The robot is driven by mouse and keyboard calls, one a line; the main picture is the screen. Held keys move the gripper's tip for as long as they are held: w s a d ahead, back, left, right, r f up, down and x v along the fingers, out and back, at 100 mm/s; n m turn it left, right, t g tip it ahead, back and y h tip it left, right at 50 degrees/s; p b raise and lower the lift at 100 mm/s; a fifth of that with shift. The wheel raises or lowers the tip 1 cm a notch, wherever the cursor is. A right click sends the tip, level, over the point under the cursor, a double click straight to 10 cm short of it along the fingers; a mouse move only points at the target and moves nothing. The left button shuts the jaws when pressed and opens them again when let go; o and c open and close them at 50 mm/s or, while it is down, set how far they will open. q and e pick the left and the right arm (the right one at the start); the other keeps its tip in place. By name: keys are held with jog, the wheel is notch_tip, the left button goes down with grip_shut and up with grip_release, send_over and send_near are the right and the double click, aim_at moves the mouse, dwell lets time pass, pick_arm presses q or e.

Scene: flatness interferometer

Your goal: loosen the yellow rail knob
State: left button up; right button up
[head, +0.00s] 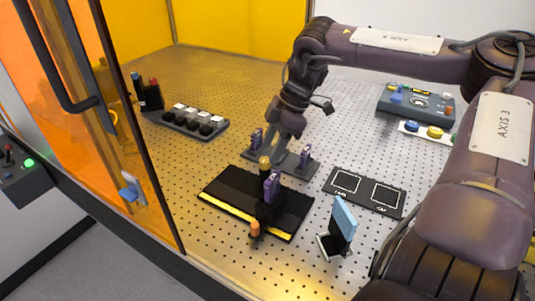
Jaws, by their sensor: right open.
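A black rail (225,190) with a yellow stripe along its front edge lies on the perforated table. A small yellow knob (264,161) stands on a dark post at its back edge. An orange knob (254,229) sits at its front edge, and a purple-topped carriage (270,188) stands on the rail between them. My right gripper (277,147) reaches down from above and behind, with its open jaws just by the yellow knob. I cannot tell whether a finger touches the knob. My left gripper is out of view.
A grey base (290,162) with two purple mounts stands right behind the rail. A blue tilted plate (344,218) stands at front right, near a black two-square panel (365,190). A rack of cubes (190,121) and a control box (415,103) are farther back. An orange glass door (125,120) borders the left.

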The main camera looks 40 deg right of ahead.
aim_at(266, 159)
jog(key=shift+x, duration=1.75)
jog(key=c, duration=1)
